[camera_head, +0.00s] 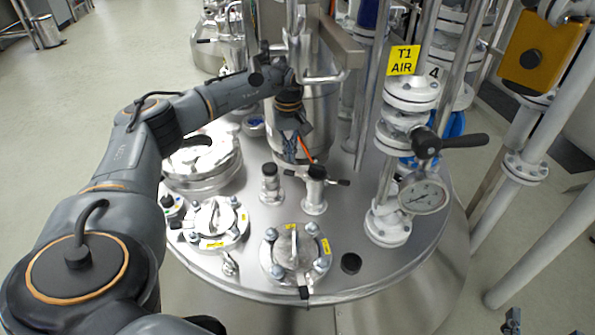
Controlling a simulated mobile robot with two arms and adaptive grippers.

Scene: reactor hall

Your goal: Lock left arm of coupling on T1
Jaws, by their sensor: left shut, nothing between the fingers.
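My left gripper (303,155) reaches across the vessel lid, points down and is shut and empty. It is just behind and above a short metal coupling (315,192) with a dark top. This coupling has a dark-tipped arm (342,182) out to the right and a thin arm (290,172) out to the left. The gripper is close to the left arm; I cannot tell whether they touch, or whether either arm is locked. A yellow T1 AIR sign (403,60) hangs on the pipework at right. My right gripper is not clearly shown; small dark parts at the bottom right edge are unclear.
The round steel lid (345,240) carries a short black-topped fitting (270,184), bolted flanges (296,255) and a domed cover (202,160). At right stand a white valve with a black handle (460,141) and a gauge (423,197). Vertical pipes crowd behind.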

